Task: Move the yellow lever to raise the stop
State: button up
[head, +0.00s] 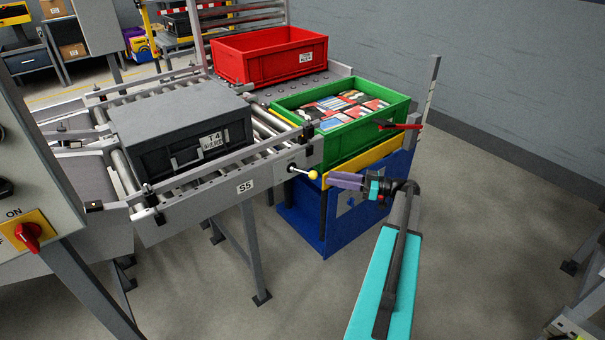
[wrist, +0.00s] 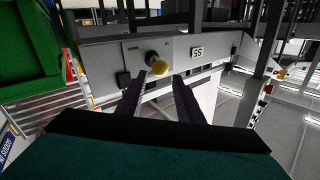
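The yellow lever is a short dark stem with a yellow ball knob (head: 313,174) on a grey plate at the conveyor's end, by the S5 label. In the wrist view its yellow knob (wrist: 160,68) shows just beyond my fingertips, roughly centred between them. My gripper (head: 331,180) is just right of the knob in the head view. In the wrist view my gripper (wrist: 159,84) has its two dark fingers spread apart with nothing held between them. I cannot tell the stop apart clearly.
A black lidded crate (head: 180,135) labelled T4 sits on the rollers. A green crate (head: 357,145) of coloured packs stands on a blue and yellow stand (head: 340,226), close to my gripper. A red handle (head: 400,126) sticks out by it. A red crate (head: 262,64) stands behind.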

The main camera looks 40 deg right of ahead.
aim_at(309, 174)
jog(key=p+x, duration=0.1)
jog(key=x, duration=1.1)
jog(key=shift+a+p, duration=0.1)
jog(key=shift+p, duration=0.2)
jog(key=shift+c, duration=0.4)
